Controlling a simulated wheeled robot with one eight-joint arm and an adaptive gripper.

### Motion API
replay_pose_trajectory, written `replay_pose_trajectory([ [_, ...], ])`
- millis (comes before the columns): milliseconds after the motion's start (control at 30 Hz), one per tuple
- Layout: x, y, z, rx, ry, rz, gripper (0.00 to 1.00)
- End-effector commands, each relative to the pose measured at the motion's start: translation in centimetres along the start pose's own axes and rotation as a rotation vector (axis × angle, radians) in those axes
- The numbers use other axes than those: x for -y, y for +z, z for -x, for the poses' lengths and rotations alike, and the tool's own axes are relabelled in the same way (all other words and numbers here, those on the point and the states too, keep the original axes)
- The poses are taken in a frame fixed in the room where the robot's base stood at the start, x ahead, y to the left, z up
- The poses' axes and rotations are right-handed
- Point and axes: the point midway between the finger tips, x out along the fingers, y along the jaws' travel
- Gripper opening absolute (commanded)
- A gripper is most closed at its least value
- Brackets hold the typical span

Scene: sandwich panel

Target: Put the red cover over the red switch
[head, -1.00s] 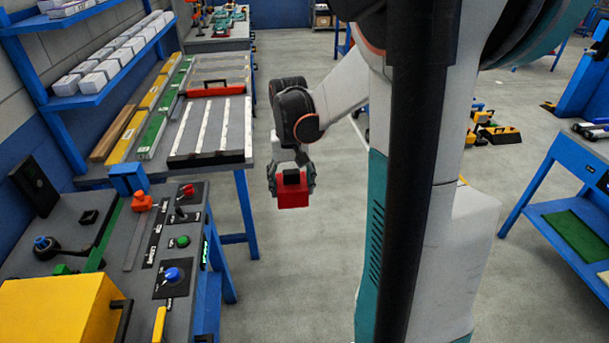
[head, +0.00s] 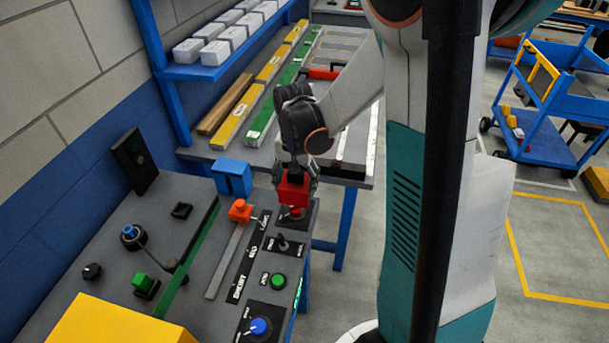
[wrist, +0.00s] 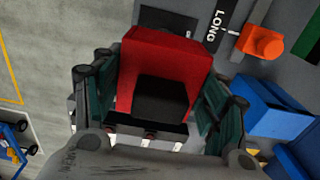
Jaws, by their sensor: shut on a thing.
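My gripper (head: 296,172) is shut on the red cover (head: 293,190), a box-like red piece. The cover hangs at the far right corner of the grey switch panel (head: 215,215). In the wrist view the cover (wrist: 165,60) sits between the two fingers (wrist: 155,100). The red switch (head: 294,212) shows just below the cover in the head view, partly hidden by it. I cannot tell whether cover and switch touch. In the wrist view the switch is hidden behind the cover.
An orange slider knob (head: 240,210) and a blue block (head: 232,177) stand left of the cover. A black toggle (head: 283,243), a green button (head: 278,281) and a blue knob (head: 260,327) line the panel's near right side. A yellow box (head: 115,322) is nearest.

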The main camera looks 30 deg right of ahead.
Motion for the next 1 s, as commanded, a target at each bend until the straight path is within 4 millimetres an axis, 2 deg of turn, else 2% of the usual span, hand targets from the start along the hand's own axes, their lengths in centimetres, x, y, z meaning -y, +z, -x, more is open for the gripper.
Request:
replay_pose_trajectory([
  [600, 0.2, 0.1, -3.0, 0.0, 0.0, -0.003, 0.41],
  [1000, 0.2, 0.1, -3.1, 0.0, 0.0, -0.002, 0.41],
])
